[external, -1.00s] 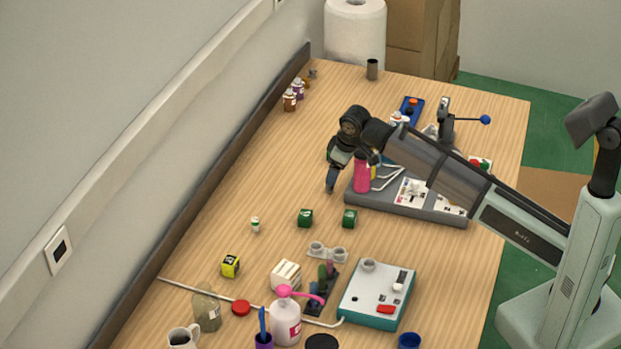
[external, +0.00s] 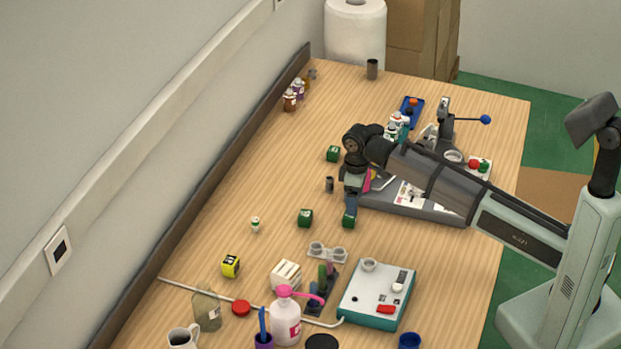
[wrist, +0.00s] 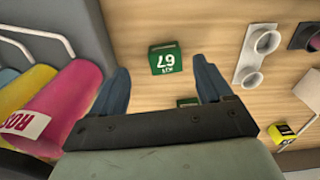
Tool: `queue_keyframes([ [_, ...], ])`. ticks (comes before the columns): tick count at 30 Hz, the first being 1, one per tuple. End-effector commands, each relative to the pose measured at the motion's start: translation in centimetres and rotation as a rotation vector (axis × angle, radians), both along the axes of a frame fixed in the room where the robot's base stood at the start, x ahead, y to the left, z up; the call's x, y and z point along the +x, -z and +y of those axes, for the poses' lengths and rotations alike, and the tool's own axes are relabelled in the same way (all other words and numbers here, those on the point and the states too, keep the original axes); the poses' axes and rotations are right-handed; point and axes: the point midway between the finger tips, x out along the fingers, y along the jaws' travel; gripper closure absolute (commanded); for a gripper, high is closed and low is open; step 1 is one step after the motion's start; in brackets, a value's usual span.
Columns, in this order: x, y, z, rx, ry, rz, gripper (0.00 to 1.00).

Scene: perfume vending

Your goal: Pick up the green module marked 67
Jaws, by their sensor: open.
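The green module marked 67 (wrist: 164,58) shows its top label in the wrist view, on the wooden table between my open fingers. In the external view it is the right one of two green modules (external: 349,221) in the middle of the table, partly covered by my fingers. My gripper (external: 350,208) is open and points down just above it; the fingers also show in the wrist view (wrist: 163,77). I cannot tell how far the fingertips are above the table. A second green module (external: 305,218) stands to the left and is mostly hidden behind my gripper body in the wrist view (wrist: 188,101).
A third green module (external: 333,154) stands farther back. A grey tray (external: 440,213) with a pink bottle (wrist: 65,100) lies close beside my gripper. A white twin-cup holder (external: 327,253) and a teal-and-white device (external: 375,295) are nearer the camera.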

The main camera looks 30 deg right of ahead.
Motion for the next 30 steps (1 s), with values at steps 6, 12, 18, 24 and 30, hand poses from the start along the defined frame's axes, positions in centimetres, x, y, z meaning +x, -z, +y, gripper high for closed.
queue_keyframes([
  [6,0.0,0.9,0.0,0.0,0.0,0.0,0.21],
  [12,-0.3,2.2,0.2,-0.001,0.0,0.001,0.21],
  [18,-0.5,4.7,0.4,-0.001,0.001,0.001,0.21],
  [24,-0.4,6.0,0.4,0.0,0.001,0.0,0.21],
  [30,-0.4,5.9,0.4,0.001,0.001,-0.001,0.23],
])
